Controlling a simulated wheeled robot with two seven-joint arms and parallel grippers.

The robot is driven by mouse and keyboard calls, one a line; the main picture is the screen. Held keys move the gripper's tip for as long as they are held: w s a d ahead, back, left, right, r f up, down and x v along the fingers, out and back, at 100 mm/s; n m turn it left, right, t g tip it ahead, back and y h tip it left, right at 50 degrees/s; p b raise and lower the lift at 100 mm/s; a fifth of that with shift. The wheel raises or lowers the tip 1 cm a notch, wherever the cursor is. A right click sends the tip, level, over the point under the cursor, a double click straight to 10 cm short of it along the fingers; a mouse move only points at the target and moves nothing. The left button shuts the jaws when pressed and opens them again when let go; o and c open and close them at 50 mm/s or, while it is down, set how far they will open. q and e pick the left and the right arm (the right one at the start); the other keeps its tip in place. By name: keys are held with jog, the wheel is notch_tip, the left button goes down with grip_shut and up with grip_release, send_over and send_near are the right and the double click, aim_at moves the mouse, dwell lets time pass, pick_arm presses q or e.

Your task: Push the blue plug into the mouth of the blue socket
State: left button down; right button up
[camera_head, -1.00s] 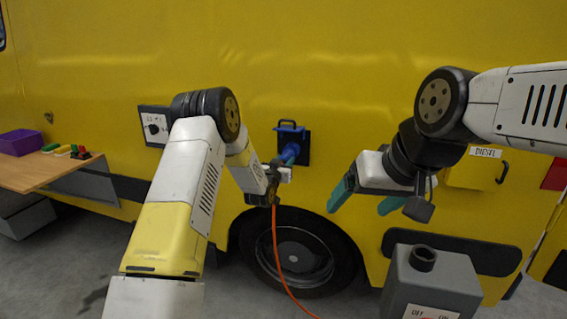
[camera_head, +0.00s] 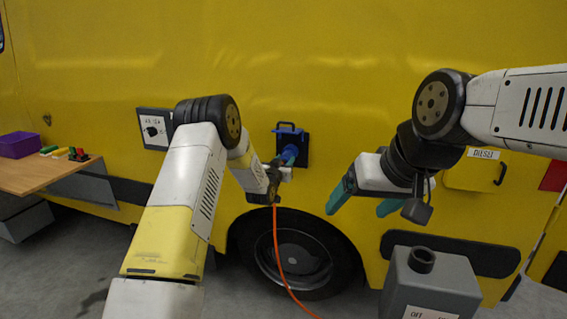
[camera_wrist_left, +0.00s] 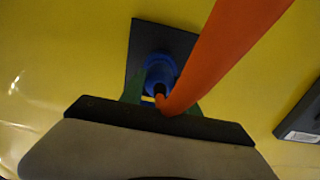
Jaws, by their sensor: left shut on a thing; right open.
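The blue socket (camera_head: 289,129) sits on a dark square plate on the yellow vehicle side, with its blue lid raised above the mouth. My left gripper (camera_head: 283,160) is shut on the blue plug (camera_head: 290,152), directly in front of the socket. The plug's front is at the mouth, but how deep it sits is hidden. In the left wrist view, the plug (camera_wrist_left: 160,88) lies between the green fingers, lined up with the dark plate, and an orange cable (camera_wrist_left: 222,48) runs from it. My right gripper (camera_head: 362,202) is open and empty, to the right of the socket.
A grey box with a short spout (camera_head: 432,280) stands at the lower right, below my right gripper. A wheel (camera_head: 293,262) is below the socket. A wooden table (camera_head: 50,173) with a purple bin (camera_head: 20,145) is at the left. A switch panel (camera_head: 154,128) is left of the socket.

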pick_arm(q)
jog(key=c, duration=0.8)
grip_release()
